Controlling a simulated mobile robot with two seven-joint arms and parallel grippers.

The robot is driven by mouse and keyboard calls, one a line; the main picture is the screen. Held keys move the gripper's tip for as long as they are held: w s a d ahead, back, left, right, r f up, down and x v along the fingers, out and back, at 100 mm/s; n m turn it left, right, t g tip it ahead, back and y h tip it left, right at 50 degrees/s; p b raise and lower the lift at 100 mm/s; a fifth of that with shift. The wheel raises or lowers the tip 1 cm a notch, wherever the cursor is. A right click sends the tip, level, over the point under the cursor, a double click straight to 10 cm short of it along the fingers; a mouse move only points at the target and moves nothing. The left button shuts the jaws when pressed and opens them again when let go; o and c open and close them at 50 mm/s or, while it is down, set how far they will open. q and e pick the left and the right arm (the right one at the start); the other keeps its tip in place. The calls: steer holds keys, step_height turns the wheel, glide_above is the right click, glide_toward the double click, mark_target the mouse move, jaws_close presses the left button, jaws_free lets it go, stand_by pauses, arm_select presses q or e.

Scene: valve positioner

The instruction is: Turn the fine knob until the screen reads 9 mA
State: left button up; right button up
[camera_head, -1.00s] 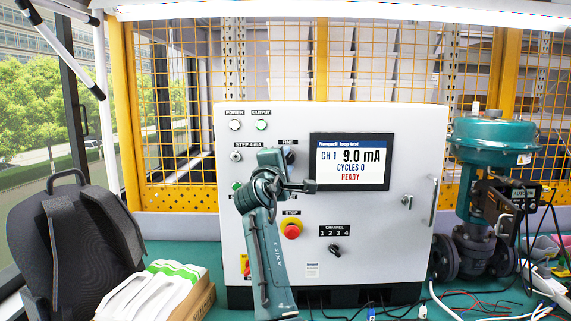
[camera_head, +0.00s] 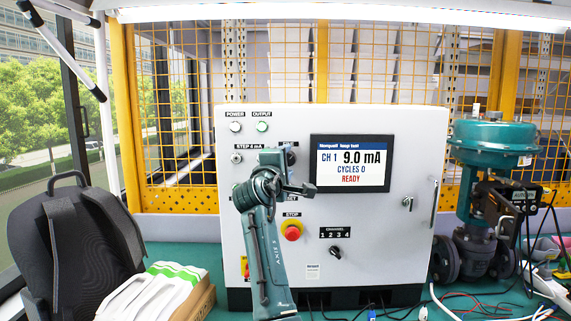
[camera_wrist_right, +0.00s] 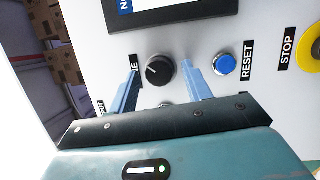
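The screen (camera_head: 349,163) on the grey test cabinet reads CH 1, 9.0 mA, CYCLES 0 and READY. The black fine knob (camera_wrist_right: 160,70) shows in the right wrist view below the screen's edge. My right gripper (camera_wrist_right: 163,66) is open, with one blue finger on each side of the knob and a visible gap to each. My left gripper is not in view.
A blue RESET button (camera_wrist_right: 224,65) sits right beside one finger in the wrist view. The red STOP button (camera_head: 292,231) and the channel selector (camera_head: 336,252) are lower on the panel. A teal valve actuator (camera_head: 493,140) stands at the right; a backpack (camera_head: 70,245) stands at the left.

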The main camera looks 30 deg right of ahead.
steer(key=shift+o, duration=0.2)
arm_select(q)
steer(key=b, duration=0.1)
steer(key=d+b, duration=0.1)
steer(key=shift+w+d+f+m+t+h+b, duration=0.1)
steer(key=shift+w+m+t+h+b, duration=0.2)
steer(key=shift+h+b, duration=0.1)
arm_select(e)
steer(key=v, duration=1.3)
steer(key=shift+a, duration=0.1)
